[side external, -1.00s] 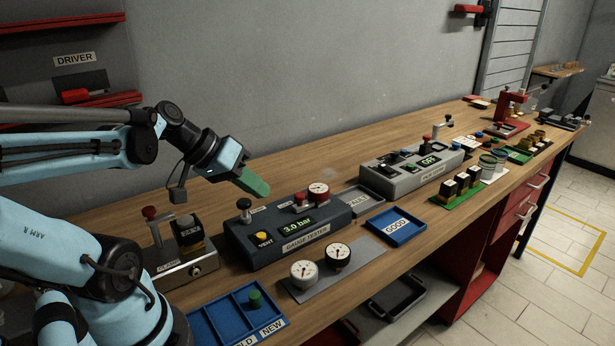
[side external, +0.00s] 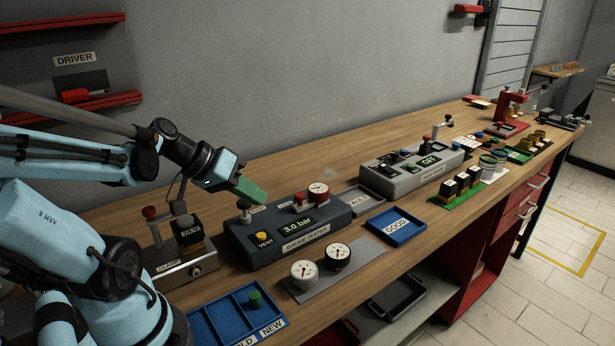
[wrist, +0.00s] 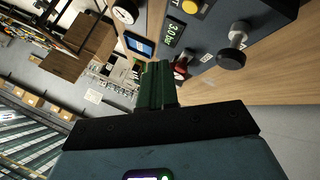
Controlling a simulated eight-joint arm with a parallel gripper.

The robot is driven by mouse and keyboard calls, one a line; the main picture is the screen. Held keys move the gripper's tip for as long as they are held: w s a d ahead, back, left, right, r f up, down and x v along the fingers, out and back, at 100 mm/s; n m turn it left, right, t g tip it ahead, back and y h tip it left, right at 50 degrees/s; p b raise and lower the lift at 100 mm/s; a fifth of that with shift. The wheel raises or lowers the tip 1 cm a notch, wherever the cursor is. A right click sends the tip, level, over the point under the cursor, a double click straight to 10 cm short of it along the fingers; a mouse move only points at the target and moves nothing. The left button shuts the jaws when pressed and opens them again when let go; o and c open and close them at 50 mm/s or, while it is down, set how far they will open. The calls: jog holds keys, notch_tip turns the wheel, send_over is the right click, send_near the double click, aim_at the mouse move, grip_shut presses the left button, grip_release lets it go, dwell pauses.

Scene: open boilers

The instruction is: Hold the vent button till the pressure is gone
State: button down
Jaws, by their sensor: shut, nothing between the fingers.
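The dark gauge tester (side external: 290,243) stands on the bench, its green display (side external: 298,225) reading 3.0 bar. Its yellow vent button (side external: 261,237) is on the left of the top face, beside the VENT label. A black-knobbed lever (side external: 244,206) stands behind the button. A white-faced gauge (side external: 318,190) sits at the back of the tester beside a red clamp. My gripper (side external: 252,193), with green fingers, is shut and empty, held above the tester's back left, clear of the button. In the wrist view the green fingers (wrist: 157,84) are together, and the yellow button (wrist: 190,7) is at the top edge.
Two loose gauges (side external: 304,272) lie on a grey mat in front of the tester. A blue GOOD tray (side external: 397,227) is to the right, a blue OLD/NEW tray (side external: 215,318) in front. A clamp fixture (side external: 172,262) stands left of the tester.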

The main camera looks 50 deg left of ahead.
jog(key=shift+f, duration=2.95)
jog(key=shift+f, duration=0.15)
jog(key=shift+f, duration=0.3)
jog(key=shift+f, duration=0.45)
dwell(1.4)
jog(key=shift+r, duration=0.1)
dwell(0.7)
jog(key=shift+r, duration=0.8)
jog(key=shift+r, duration=0.1)
jog(key=shift+r, duration=2.4)
